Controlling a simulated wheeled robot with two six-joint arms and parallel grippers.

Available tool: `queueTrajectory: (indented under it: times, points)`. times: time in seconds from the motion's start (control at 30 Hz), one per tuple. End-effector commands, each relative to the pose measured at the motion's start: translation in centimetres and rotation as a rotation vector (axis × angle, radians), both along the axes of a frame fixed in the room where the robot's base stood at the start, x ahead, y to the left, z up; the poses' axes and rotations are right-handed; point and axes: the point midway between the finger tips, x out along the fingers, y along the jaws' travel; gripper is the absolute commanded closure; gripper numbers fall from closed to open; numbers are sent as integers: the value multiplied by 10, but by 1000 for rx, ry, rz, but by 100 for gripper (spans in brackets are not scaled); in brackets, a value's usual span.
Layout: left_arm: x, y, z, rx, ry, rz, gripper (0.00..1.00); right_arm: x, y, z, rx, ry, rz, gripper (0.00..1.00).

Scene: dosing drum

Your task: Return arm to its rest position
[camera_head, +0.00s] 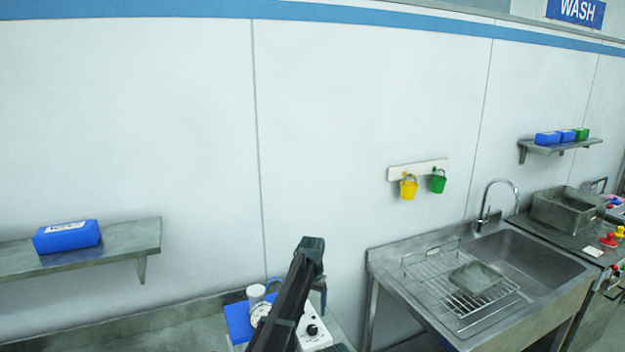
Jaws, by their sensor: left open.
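My left arm rises from the bottom edge, right of the picture's left half, as a dark slanted link. My left gripper (312,262) is at its upper end, in front of the wall and above the counter (190,335). It is open, with nothing visible in it; its fingers show only in small part. Behind the arm on the counter are a white device with a black knob (312,330), a white cup (256,293) and a blue flat item (238,320), all partly hidden. My right gripper is out of view.
A steel sink (535,258) with a wire rack (455,290) stands to the right. A wall shelf (120,243) holding a blue box (67,237) is at the left. The wall above the arm is clear.

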Motion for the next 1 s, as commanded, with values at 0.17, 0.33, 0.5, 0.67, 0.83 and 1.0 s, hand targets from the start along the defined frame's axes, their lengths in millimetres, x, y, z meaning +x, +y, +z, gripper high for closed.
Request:
queueTrajectory:
  times: [0.17, 0.33, 0.5, 0.67, 0.83, 1.0]
  points:
    - [0, 0, -31, 0, 0, 0, 23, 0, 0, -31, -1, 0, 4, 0]
    - [0, 0, -53, 0, 0, 0, 23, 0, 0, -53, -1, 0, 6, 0]
    - [0, 0, -75, 0, 0, 0, 23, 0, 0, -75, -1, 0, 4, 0]
    - [0, 0, -96, 0, 0, 0, 23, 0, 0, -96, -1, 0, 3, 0]
    - [0, 0, -88, 0, 0, -171, 23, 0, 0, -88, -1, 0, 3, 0]
    - [0, 0, -88, 0, 0, -348, 23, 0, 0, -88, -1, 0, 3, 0]
